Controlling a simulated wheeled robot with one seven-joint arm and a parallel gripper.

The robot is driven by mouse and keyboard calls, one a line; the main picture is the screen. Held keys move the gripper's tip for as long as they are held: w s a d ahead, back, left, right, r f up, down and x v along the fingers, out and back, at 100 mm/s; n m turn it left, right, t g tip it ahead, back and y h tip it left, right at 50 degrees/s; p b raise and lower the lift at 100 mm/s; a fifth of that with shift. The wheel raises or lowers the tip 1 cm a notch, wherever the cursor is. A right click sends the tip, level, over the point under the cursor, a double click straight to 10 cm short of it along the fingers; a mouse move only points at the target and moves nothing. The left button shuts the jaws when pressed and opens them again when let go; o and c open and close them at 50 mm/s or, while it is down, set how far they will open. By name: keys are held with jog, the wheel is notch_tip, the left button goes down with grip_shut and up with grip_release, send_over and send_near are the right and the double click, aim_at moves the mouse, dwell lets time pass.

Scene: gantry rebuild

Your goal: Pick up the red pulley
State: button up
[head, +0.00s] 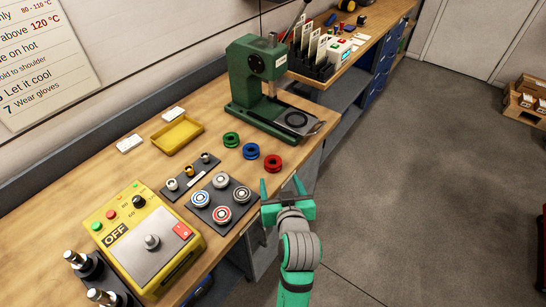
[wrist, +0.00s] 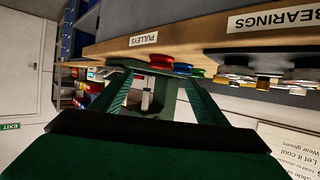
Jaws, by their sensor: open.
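The red pulley (head: 273,163) lies on the wooden bench near its front edge, right of the blue pulley (head: 250,151) and green pulley (head: 231,139). In the wrist view, which looks upside down, the red pulley (wrist: 162,60) shows at the bench edge beyond the fingers, by the "PULLEYS" label. My gripper (head: 281,185) is open and empty, just off the bench's front edge, a little nearer to me than the red pulley and apart from it. Its open fingers also show in the wrist view (wrist: 155,95).
A green press (head: 258,75) stands behind the pulleys. A dark plate (head: 218,200) with several bearings lies to their left, near a yellow tray (head: 178,136) and a yellow control box (head: 150,240).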

aim_at(273, 162)
jog(key=shift+r+x, duration=0.1)
jog(key=shift+x, duration=2.65)
jog(key=shift+r+x, duration=0.15)
jog(key=shift+x, duration=2.65)
jog(key=shift+w, duration=0.1)
jog(key=shift+a, duration=0.1)
jog(key=c, duration=1.2)
jog(key=shift+w, duration=0.15)
jog(key=shift+c, duration=0.2)
